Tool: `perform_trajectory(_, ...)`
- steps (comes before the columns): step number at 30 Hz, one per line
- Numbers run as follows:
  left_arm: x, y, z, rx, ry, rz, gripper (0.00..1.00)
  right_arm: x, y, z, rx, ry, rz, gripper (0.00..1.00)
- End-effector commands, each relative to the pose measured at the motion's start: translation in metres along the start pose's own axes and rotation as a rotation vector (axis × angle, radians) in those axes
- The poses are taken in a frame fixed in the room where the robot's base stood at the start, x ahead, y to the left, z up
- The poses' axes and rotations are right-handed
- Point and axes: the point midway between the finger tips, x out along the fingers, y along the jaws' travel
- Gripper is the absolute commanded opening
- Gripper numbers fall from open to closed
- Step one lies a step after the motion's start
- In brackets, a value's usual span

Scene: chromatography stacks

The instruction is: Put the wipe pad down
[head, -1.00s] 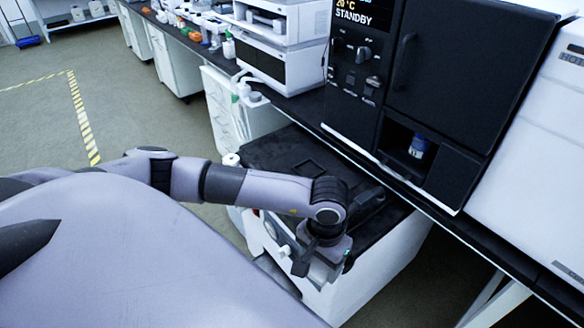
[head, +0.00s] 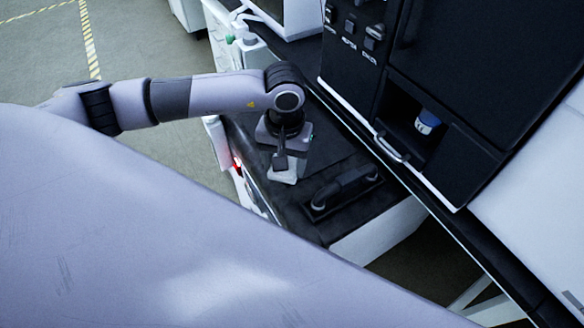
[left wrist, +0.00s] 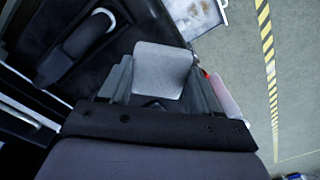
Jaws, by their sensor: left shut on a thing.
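My left gripper (head: 284,168) is over the black top (head: 325,231) of a low white cabinet, near its left edge. In the left wrist view, the left gripper (left wrist: 160,98) is shut on a pale grey pad (left wrist: 163,66), which I take for the wipe pad. The pad's lower end (head: 283,178) shows pale below the gripper in the head view. I cannot tell whether the pad touches the black top. My right gripper is not in view.
A black handled block (head: 345,191) lies on the top right of the gripper; it also shows in the left wrist view (left wrist: 85,38). A black instrument (head: 455,90) with a blue-capped vial (head: 427,122) in its recess stands behind. Bare top lies between gripper and block.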

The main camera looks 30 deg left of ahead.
Motion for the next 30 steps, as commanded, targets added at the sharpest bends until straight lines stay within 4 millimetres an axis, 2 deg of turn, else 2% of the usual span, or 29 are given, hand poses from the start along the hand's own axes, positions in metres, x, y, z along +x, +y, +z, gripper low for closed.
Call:
perform_trajectory(1,-0.002,0.002,-0.013,-0.071,0.009,-0.001,0.34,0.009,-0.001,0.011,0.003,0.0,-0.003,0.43)
perform_trajectory(3,-0.014,0.002,-0.027,-0.17,0.01,-0.003,0.34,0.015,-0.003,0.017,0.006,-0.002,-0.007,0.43)
perform_trajectory(9,-0.055,0.003,-0.055,-0.442,0.008,0.002,0.34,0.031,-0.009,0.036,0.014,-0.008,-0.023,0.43)
perform_trajectory(15,-0.095,0.002,-0.068,-0.654,-0.004,0.014,0.34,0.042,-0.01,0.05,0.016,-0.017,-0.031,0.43)
perform_trajectory(21,-0.117,0.001,-0.07,-0.758,-0.014,0.019,0.34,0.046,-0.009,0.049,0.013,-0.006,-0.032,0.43)
perform_trajectory(25,-0.109,0.001,-0.07,-0.776,-0.019,0.017,0.34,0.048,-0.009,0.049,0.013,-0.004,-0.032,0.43)
perform_trajectory(30,-0.067,0.001,-0.069,-0.776,-0.021,0.015,0.34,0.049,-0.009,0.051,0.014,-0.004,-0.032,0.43)
